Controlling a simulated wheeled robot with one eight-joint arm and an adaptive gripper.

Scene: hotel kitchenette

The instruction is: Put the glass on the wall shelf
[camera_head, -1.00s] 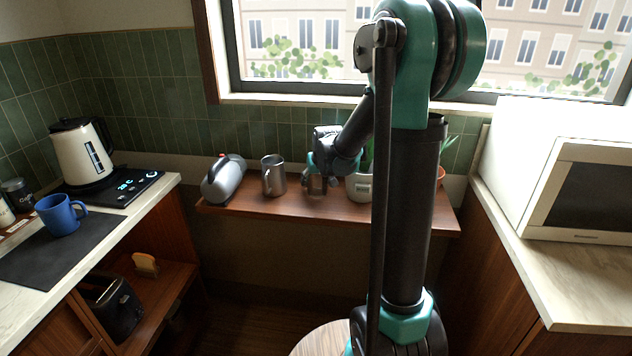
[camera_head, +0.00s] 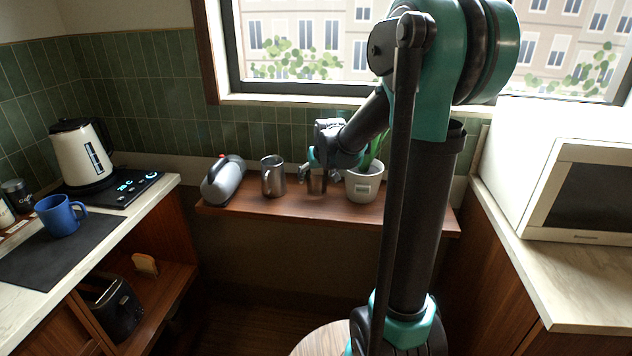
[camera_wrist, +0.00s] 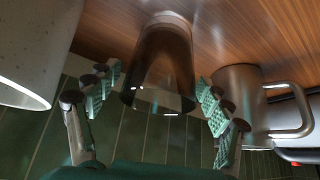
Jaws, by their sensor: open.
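The glass (camera_wrist: 163,70) is a clear, dark-looking tumbler. It stands on the brown wooden wall shelf (camera_head: 285,207), between the metal mug and the potted plant; in the head view the glass (camera_head: 317,184) is partly covered by my gripper. In the wrist view, my gripper (camera_wrist: 159,86) has one green padded finger on each side of the glass, with a visible gap to both.
Counters flank the shelf, with a microwave (camera_head: 590,190) on the right one.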

